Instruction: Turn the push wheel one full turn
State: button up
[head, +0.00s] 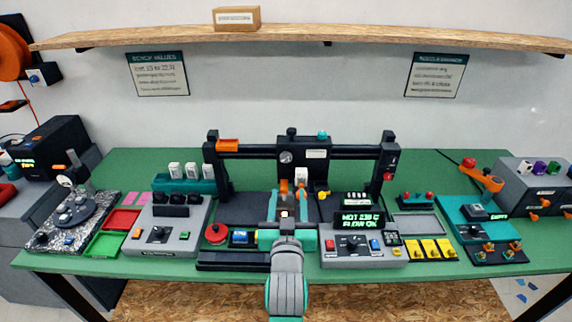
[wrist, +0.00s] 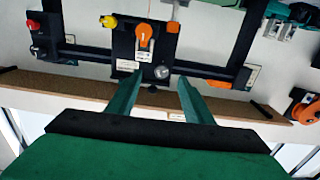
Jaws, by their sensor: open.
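A small grey round wheel (head: 286,157), which looks like the push wheel, sits on the dark print-head carriage (head: 291,143) of the gantry printer. In the wrist view, which is upside down, the wheel (wrist: 162,72) lies between and just beyond my fingertips. An orange lever (wrist: 146,36) and a yellow knob (wrist: 108,22) are on the same carriage. My gripper (head: 287,208) is open and empty, in front of and below the wheel in the head view. Its two green fingers (wrist: 158,80) point at the carriage. No contact with the wheel shows.
The gantry frame (head: 388,152) stands around the carriage, with a red knob (head: 388,177) on its right post. Control boxes (head: 165,232) and (head: 360,243) on either side flank my arm. A wooden shelf (head: 330,36) runs above. The green bench (head: 130,162) is crowded.

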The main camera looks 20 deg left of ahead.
aim_at(286, 159)
jog(key=r+x, duration=0.1)
jog(key=x, duration=0.7)
jog(key=r+x, duration=0.1)
jog(key=x, duration=0.3)
jog(key=shift+s+a+r, duration=0.1)
jog(key=shift+a+r, duration=0.25)
jog(key=c, duration=1.1)
